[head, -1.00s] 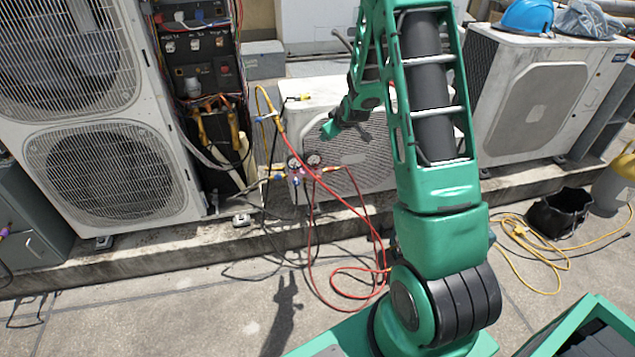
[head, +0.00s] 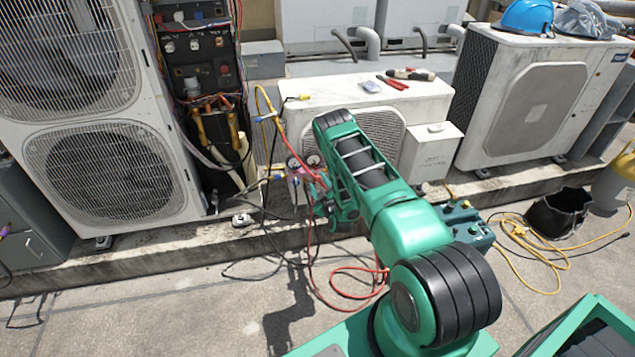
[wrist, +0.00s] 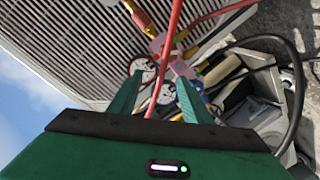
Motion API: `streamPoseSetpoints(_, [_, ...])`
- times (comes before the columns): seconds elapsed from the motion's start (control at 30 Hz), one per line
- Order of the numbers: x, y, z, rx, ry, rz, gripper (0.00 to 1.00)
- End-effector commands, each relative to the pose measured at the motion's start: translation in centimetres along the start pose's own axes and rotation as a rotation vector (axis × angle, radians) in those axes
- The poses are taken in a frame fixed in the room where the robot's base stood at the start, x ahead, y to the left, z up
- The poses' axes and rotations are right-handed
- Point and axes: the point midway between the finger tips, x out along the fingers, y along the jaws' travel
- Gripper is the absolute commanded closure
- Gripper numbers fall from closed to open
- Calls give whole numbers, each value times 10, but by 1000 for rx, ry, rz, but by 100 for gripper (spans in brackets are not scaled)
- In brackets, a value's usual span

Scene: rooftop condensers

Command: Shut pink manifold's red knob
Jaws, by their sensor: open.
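The pink manifold (head: 296,179) hangs in front of the low condenser, with two round gauges (head: 313,160) on top and hoses attached. In the wrist view its pink body (wrist: 181,68) lies just beyond my fingertips, with the gauges (wrist: 166,93) between and behind the fingers. My gripper (wrist: 160,79) is open and points at the manifold, with a red hose (wrist: 168,60) crossing in front of the gap. In the head view my arm partly hides the manifold's right side.
The low condenser (head: 290,95) carries pliers (head: 393,82) and other tools on top. Red hoses (head: 345,283) loop over the floor. A teal device (head: 468,228) stands right of my arm, near a black bucket (head: 558,213) and yellow cable. Open concrete lies at front left.

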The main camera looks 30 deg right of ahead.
Motion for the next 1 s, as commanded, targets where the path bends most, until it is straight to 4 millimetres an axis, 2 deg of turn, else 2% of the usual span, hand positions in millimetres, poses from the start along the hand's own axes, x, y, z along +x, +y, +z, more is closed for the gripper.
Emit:
streamPoseSetpoints(0.03, [-9, -9, 13, -7, 5, 21, 56])
streamPoseSetpoints(0.1, [-18, -16, 24, -14, 15, 53, 56])
streamPoseSetpoints(0.23, [-30, -22, 37, -25, 26, 95, 56])
streamPoseSetpoints(0.37, [-33, -24, 42, -28, 29, 113, 56])
streamPoseSetpoints(0.57, [-11, -20, 42, -28, 30, 117, 56])
streamPoseSetpoints(0.8, [31, -16, 41, -26, 30, 117, 56])
streamPoseSetpoints(1.0, [59, -13, 40, -27, 29, 115, 56])
